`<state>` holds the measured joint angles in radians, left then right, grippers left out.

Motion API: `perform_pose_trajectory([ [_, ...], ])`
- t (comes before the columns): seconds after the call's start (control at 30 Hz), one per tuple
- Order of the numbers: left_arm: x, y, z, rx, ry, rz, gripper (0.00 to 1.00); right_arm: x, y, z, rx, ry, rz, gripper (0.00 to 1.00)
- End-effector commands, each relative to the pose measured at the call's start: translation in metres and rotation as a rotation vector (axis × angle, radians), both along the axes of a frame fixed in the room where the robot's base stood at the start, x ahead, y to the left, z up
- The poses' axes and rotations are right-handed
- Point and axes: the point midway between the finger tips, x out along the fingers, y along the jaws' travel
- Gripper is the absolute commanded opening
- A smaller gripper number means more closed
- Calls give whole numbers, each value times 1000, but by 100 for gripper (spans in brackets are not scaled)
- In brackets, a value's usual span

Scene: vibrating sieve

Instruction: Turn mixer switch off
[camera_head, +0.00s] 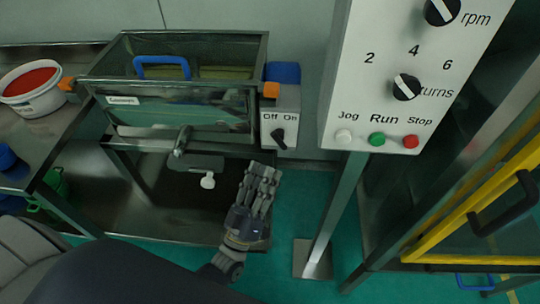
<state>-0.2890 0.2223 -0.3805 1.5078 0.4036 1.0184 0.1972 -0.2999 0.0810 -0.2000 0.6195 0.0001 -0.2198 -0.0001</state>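The mixer switch is a black knob (279,139) on a grey box (288,110), below the labels "Off" and "On". The knob looks slanted, but I cannot tell which label it points at. The box is on the right end of a glass-walled mixer tank (180,122) with a blue handle (162,66) inside. My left gripper (263,172) is below the switch and a little left of it, with its fingers pointing up the picture. It looks empty and apart from the knob. Its fingers lie close together in this view, so its opening is unclear. My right gripper is out of view.
A control panel (385,90) with knobs and Jog, Run and Stop buttons stands right of the switch on a metal post (335,205). A white bucket (32,92) is at the left. Green floor shows between stand and post.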

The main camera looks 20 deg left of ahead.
Motion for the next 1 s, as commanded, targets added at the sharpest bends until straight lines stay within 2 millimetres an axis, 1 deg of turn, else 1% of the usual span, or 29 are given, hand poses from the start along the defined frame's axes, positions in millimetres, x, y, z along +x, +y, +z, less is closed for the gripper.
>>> perform_pose_trajectory([
  [0.03, -9, 0, -7, 1, 4, -1, 38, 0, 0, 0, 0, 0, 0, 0],
  [0.1, -19, 1, -13, 1, 4, -1, 38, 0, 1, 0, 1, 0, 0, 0],
  [0.3, -36, 2, -22, 0, 0, -2, 38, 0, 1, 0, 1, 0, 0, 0],
  [0.43, -39, 2, -24, 0, 0, -2, 38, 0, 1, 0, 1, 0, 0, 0],
  [0.87, -38, 2, -24, 0, -1, -2, 38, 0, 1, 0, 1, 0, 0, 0],
  [1.0, -34, -2, -24, 8, 20, -9, 38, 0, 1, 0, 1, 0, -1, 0],
])
